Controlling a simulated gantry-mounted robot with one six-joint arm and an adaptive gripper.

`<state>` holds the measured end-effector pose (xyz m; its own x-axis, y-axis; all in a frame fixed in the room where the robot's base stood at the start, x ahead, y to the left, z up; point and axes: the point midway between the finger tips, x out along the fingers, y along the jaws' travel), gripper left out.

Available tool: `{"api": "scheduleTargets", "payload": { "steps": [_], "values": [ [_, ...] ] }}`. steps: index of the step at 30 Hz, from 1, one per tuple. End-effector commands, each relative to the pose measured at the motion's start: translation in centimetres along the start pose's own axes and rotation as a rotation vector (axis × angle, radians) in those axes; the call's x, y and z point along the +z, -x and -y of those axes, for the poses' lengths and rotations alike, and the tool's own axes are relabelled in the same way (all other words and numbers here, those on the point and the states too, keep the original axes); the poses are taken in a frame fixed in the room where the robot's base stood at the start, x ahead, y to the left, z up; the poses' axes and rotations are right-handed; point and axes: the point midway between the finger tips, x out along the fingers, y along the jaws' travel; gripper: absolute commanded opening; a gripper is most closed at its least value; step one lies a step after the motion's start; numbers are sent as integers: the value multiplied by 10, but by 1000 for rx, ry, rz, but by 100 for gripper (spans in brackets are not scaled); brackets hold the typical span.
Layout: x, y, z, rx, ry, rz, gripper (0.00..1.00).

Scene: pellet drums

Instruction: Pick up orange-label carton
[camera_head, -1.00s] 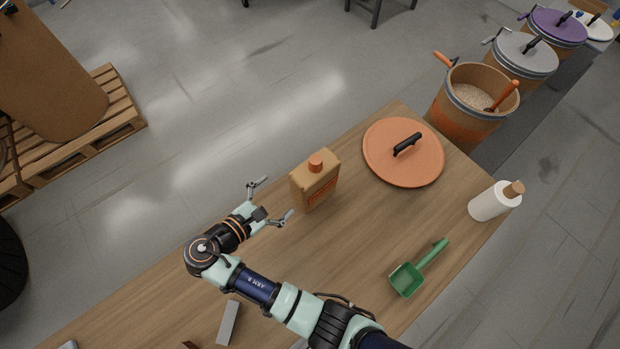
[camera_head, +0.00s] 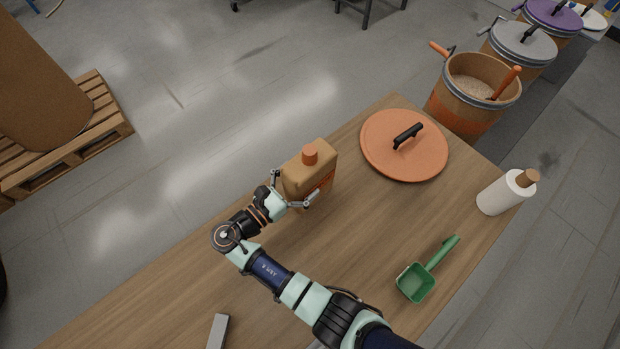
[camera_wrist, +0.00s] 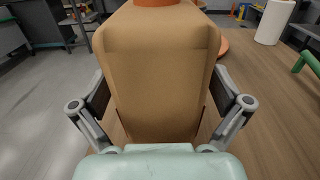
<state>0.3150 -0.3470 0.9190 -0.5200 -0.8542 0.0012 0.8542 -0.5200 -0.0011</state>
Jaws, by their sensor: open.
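The orange-label carton (camera_head: 312,172) is a tan box with an orange cap and an orange label low on its side. It stands upright on the wooden table, left of the orange lid. My gripper (camera_head: 293,189) is open, with its fingers on either side of the carton. In the wrist view the carton (camera_wrist: 158,75) fills the space between the two fingers of my gripper (camera_wrist: 160,112). Its cap is cut off at the top edge there. I cannot tell whether the fingers touch its sides.
An orange lid (camera_head: 380,150) with a black handle lies behind right of the carton. A green scoop (camera_head: 417,284) and a white bottle (camera_head: 499,195) are to the right. An open drum of pellets (camera_head: 467,112) stands beyond the table (camera_head: 345,260). A grey bar (camera_head: 218,331) lies at the front.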

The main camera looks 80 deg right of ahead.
Motion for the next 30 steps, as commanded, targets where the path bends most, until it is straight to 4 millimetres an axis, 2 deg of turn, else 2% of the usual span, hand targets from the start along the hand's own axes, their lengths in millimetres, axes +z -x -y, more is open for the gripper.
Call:
{"api": "scheduleTargets", "payload": {
  "steps": [3,9,24,25,30],
  "values": [
    [0,-9,0,1,-1,0,100],
    [1,-9,0,1,-1,0,98],
    [1,-9,0,1,-1,-1,15],
    [1,-9,0,1,-1,0,11],
    [2,-9,0,1,-3,1,10]
  ]
}}
